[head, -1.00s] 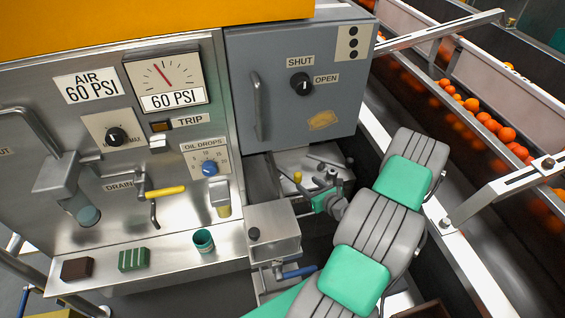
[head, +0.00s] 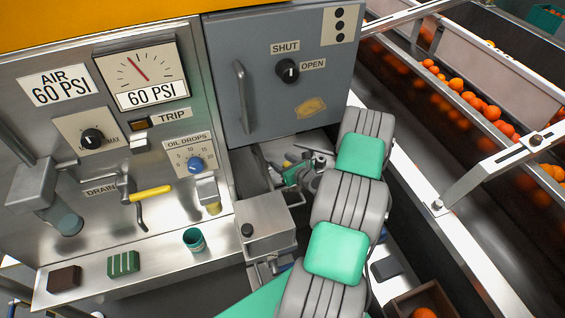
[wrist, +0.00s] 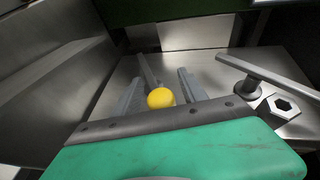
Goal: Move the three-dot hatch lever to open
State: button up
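The grey hatch box (head: 235,60) carries a white plate with three black dots (head: 340,20) at its upper right. On it is a black round switch (head: 288,71) between the labels SHUT and OPEN; I cannot tell its setting. My gripper (head: 296,172) is low, under the hatch box at the end of my arm. In the wrist view my gripper (wrist: 160,80) is open, its two grey fingers apart. A yellow ball knob (wrist: 160,98) on a grey rod shows between the fingers; I cannot tell whether they touch it. The knob is not visible in the head view.
A metal block (head: 266,222) with a black knob stands just left of my arm. A bar-shaped metal handle (wrist: 268,76) stands to the right in the wrist view. A drain valve with a yellow handle (head: 150,193) is at left. Orange conveyors (head: 485,110) run at right.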

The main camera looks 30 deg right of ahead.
grip_shut()
dwell(0.3)
dwell(1.0)
